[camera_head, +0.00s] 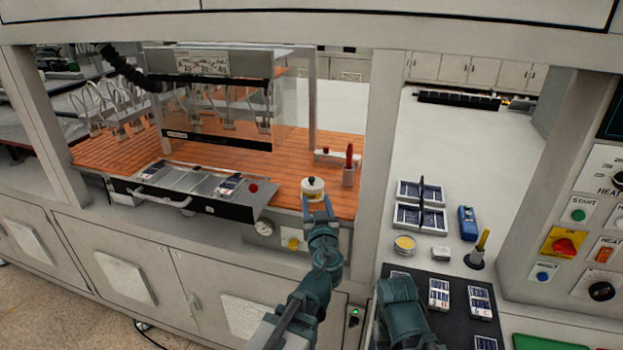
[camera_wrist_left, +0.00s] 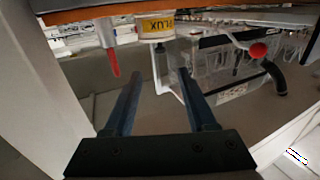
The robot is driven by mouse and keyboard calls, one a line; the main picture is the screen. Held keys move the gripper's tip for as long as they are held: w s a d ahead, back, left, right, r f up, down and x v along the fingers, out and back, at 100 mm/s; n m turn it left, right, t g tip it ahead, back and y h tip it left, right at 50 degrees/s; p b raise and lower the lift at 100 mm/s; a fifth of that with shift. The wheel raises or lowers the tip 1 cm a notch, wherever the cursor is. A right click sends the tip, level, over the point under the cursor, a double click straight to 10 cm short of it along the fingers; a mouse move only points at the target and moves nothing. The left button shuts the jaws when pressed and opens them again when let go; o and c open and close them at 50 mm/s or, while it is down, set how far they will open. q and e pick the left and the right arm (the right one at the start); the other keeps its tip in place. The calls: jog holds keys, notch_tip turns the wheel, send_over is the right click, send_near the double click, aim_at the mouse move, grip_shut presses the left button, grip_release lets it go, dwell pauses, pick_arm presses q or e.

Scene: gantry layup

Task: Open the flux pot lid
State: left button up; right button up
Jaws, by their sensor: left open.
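The flux pot (camera_head: 313,194) is a small white pot with a yellow band, standing near the front edge of the orange work surface. Its pale lid (camera_head: 312,183) appears to be on, with a small dark spot on top. My left gripper (camera_head: 318,207) is just in front of the pot, its blue fingers open and partly overlapping it in the head view. In the left wrist view the pot (camera_wrist_left: 157,26) shows upside down at the top edge, beyond the open, empty fingers, with its FLUX label visible. My right arm shows at the bottom, but its gripper is not visible.
A red-handled tool (camera_head: 349,157) stands in a grey holder (camera_head: 348,177) right of the pot. A tray with a handle (camera_head: 160,201) and a red knob (camera_head: 253,188) lies left. A frame post (camera_head: 375,170) rises right of the work surface.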

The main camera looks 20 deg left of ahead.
aim_at(312, 180)
pick_arm(q)
jog(key=x, duration=1.2)
jog(key=shift+w+a+f, duration=0.1)
jog(key=shift+w+a, duration=0.05)
grip_shut()
dwell(1.0)
